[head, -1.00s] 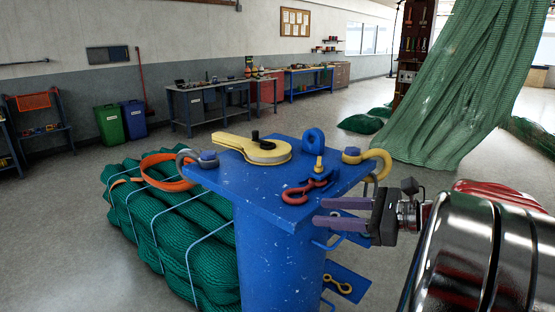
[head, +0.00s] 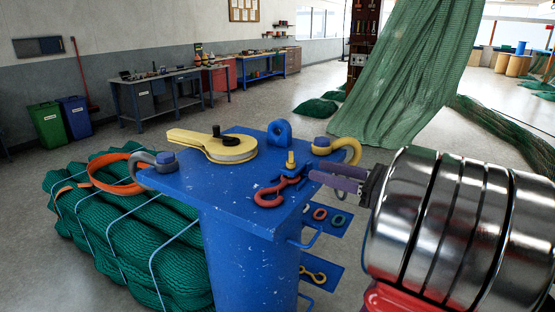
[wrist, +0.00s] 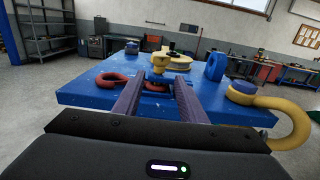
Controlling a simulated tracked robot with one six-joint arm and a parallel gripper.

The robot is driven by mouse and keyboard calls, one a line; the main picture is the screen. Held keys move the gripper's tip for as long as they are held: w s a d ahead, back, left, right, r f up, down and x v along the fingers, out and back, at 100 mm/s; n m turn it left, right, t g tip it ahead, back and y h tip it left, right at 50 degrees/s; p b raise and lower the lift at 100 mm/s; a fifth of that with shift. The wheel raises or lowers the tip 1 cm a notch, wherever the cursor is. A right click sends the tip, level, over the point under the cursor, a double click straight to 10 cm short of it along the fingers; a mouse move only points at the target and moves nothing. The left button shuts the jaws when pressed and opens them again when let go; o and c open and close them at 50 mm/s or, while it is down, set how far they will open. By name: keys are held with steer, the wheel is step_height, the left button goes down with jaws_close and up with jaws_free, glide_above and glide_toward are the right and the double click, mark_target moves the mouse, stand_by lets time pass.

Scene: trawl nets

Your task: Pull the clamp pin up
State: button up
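The yellow-headed clamp pin (head: 290,160) stands upright at a small blue clamp on the blue post's top plate (head: 215,190). A red hook (head: 270,193) lies against the clamp. The pin also shows in the wrist view (wrist: 158,66), straight ahead, beyond and between my fingertips. My gripper (head: 312,170) is just right of the clamp, with its purple fingers level and pointing left at it. In the wrist view my gripper (wrist: 156,84) is open, with a gap between the fingers. Contact with the pin cannot be told; the pin's lower part is hard to make out.
A yellow block with a black knob (head: 218,148) lies farther back on the plate. A blue eye (head: 279,132) and a yellow shackle (head: 340,150) stand near the pin; a grey shackle (head: 150,160) is at the left corner. Green net bundles (head: 130,240) lie left of the post.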

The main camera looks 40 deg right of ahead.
steer(key=x, duration=1.3)
steer(key=shift+w+a, duration=0.1)
steer(key=shift+w, duration=0.25)
steer(key=shift+c, duration=0.5)
jaws_close()
